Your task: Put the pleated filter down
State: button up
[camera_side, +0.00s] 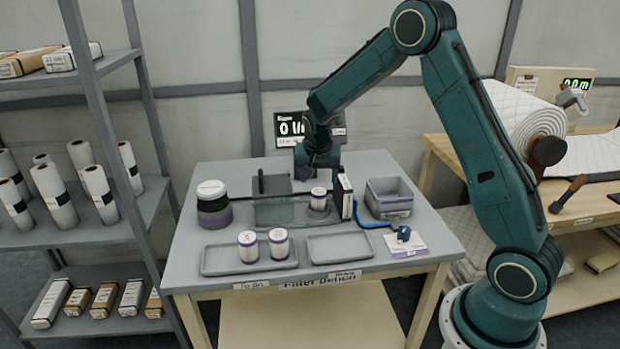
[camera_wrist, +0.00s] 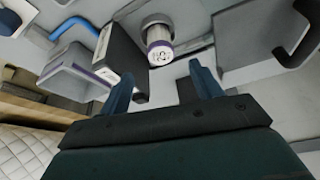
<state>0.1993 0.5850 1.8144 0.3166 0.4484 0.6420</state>
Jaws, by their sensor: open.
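A pleated filter (camera_side: 319,199), a small white cylinder with a purple band, stands upright in a round grey seat at the middle of the bench. It also shows in the wrist view (camera_wrist: 158,42), beyond my fingertips. My gripper (camera_side: 315,172) is above and behind it in the side view. In the wrist view my gripper (camera_wrist: 163,80) has its two fingers spread, with nothing between them. Two like filters (camera_side: 248,246) (camera_side: 279,243) stand upright in the front left tray (camera_side: 222,262). The front right tray (camera_side: 340,247) is empty.
A black upright box (camera_side: 343,197) stands close to the right of the seated filter; it is also in the wrist view (camera_wrist: 121,52). A grey bin (camera_side: 389,197) is farther right. A dark jar (camera_side: 214,210) stands at left. A blue hose (camera_side: 365,222) lies near the bin.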

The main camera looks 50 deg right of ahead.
jog(key=shift+v, duration=1.15)
jog(key=s+a+r+n+t+y, duration=0.1)
jog(key=s+a+r+n, duration=0.2)
jog(key=s+a+r, duration=0.3)
jog(key=s+a+r+n+t+y, duration=0.1)
jog(key=s+a+r+n, duration=0.15)
jog(key=s+r, duration=0.45)
jog(key=s+a+r+n+y, duration=0.1)
jog(key=s+a+n, duration=0.2)
jog(key=s, duration=0.5)
jog(key=s+a+r+n+t, duration=0.1)
jog(key=s+a+r+n, duration=0.1)
jog(key=s+a, duration=0.3)
jog(key=s+n, duration=0.1)
jog(key=s, duration=0.3)
jog(key=shift+r+y, duration=0.35)
jog(key=shift+y, duration=0.05)
jog(key=shift+s+a, duration=0.1)
jog(key=shift+a, duration=0.05)
